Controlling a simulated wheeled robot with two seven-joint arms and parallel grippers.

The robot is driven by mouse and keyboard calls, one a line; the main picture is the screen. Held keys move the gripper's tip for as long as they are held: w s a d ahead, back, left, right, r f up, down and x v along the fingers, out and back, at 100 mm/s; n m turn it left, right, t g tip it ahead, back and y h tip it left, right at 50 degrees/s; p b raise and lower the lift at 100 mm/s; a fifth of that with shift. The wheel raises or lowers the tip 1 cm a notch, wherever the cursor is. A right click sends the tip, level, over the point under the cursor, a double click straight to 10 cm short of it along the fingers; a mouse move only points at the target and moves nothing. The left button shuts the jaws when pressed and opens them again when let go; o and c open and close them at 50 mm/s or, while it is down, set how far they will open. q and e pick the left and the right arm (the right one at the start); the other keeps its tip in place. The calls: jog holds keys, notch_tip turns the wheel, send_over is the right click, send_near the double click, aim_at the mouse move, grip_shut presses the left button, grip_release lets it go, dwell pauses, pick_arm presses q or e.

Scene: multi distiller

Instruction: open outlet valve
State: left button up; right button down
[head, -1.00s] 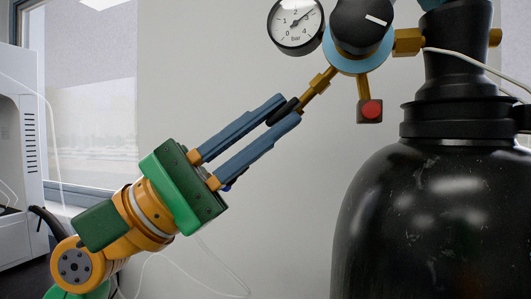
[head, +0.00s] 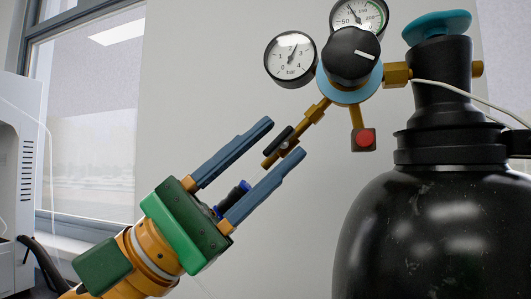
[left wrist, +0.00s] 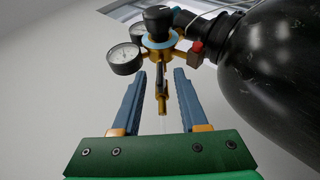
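The outlet valve is a small black lever (head: 280,139) on the brass outlet pipe (head: 312,112), which slants down and left from the regulator. My left gripper (head: 284,137) is open, its blue fingers wide apart. In the head view the lever lies between the two fingertips, with a visible gap on each side. In the left wrist view the brass pipe (left wrist: 162,100) runs down between the spread fingers (left wrist: 159,80). The lever looks roughly in line with the pipe, but its exact angle is hard to tell. My right gripper is not in view.
The regulator has a black knob (head: 351,53), two gauges (head: 290,59) and a red-faced fitting (head: 364,140). A large black gas cylinder (head: 435,235) with a blue top handwheel (head: 437,26) fills the right. A white machine (head: 15,165) stands at far left.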

pick_arm(q)
jog(key=shift+a+f, duration=0.2)
jog(key=shift+f, duration=0.1)
jog(key=b+v, duration=0.3)
jog(key=v, duration=0.3)
jog(key=shift+a, duration=0.25)
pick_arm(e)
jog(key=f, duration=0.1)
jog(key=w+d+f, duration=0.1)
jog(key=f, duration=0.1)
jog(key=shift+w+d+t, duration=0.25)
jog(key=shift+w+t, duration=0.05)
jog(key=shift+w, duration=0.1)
pick_arm(q)
jog(key=shift+s, duration=0.1)
